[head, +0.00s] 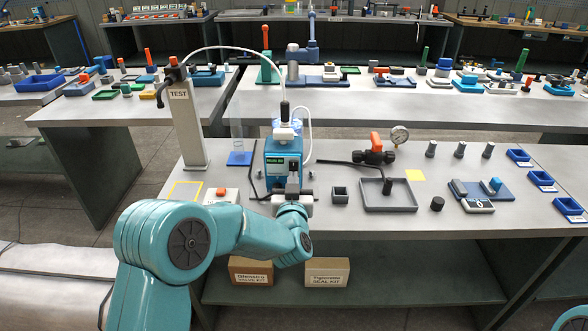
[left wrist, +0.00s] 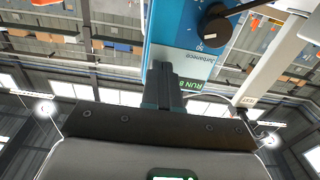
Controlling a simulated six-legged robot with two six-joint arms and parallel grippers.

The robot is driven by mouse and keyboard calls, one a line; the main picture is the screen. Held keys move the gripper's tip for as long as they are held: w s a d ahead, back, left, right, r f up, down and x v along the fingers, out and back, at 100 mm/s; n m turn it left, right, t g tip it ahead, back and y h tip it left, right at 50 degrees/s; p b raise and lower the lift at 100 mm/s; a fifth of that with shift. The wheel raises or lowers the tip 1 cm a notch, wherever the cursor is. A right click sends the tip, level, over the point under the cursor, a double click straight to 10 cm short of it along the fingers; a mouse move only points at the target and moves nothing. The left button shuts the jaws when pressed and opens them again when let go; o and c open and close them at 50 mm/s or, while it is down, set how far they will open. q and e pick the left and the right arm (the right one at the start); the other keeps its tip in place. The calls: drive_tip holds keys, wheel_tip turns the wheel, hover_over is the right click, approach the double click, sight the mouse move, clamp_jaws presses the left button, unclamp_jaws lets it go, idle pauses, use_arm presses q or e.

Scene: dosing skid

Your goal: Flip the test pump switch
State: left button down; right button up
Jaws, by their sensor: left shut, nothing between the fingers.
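The blue pump (head: 283,162) stands upright on the bench, with a green label on its front and a white top. In the left wrist view its blue-and-white face (left wrist: 185,45) shows a green "RUN" display and a dark round knob (left wrist: 216,27).
A grey post marked TEST (head: 187,125) stands left of the pump, with a hose arching to the pump. A grey tray (head: 388,207), an orange-handled valve (head: 374,152) and a gauge (head: 399,134) are to the right. Boxes (head: 327,271) lie on the lower shelf.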

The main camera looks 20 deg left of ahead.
use_arm(q)
drive_tip(key=shift+w, duration=0.2)
drive_tip(key=b+v, duration=0.2)
drive_tip(key=v, duration=0.4)
drive_tip(key=shift+s, duration=0.4)
drive_tip(key=shift+s+d, duration=0.1)
